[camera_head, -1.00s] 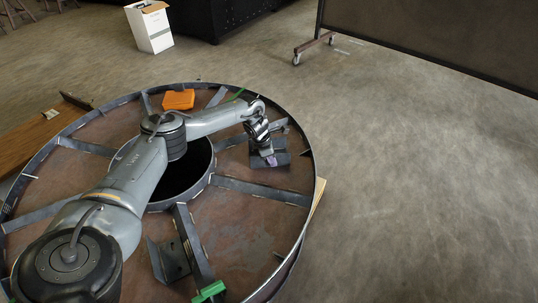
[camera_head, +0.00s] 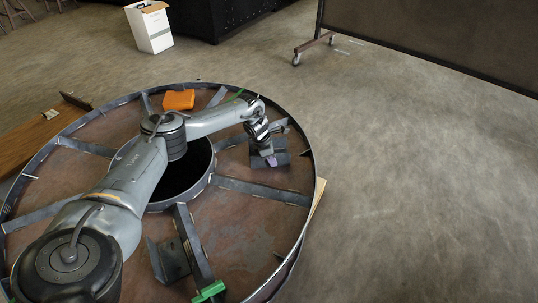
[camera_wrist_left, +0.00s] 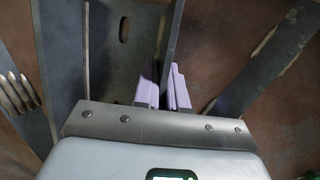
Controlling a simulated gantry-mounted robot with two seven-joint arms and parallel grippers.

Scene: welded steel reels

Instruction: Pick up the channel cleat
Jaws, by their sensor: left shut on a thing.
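The channel cleat (camera_head: 257,160) is a dark grey steel piece in the right part of the reel in the head view. In the left wrist view its flat plate (camera_wrist_left: 112,70) shows a slot, and an upright flange rises beside it. My left gripper (camera_head: 270,160) comes down over the cleat. Its purple fingertips (camera_wrist_left: 163,90) are shut on the upright flange, one on each side. The fingers hide part of the flange. I cannot tell whether the cleat is clear of the reel's face. My right gripper is in no view.
The large steel reel (camera_head: 242,237) has a raised rim and radial bars around a dark centre hole. An orange case (camera_head: 179,99), a green clamp (camera_head: 209,291) and another dark bracket (camera_head: 169,260) are on it. Open floor lies to the right.

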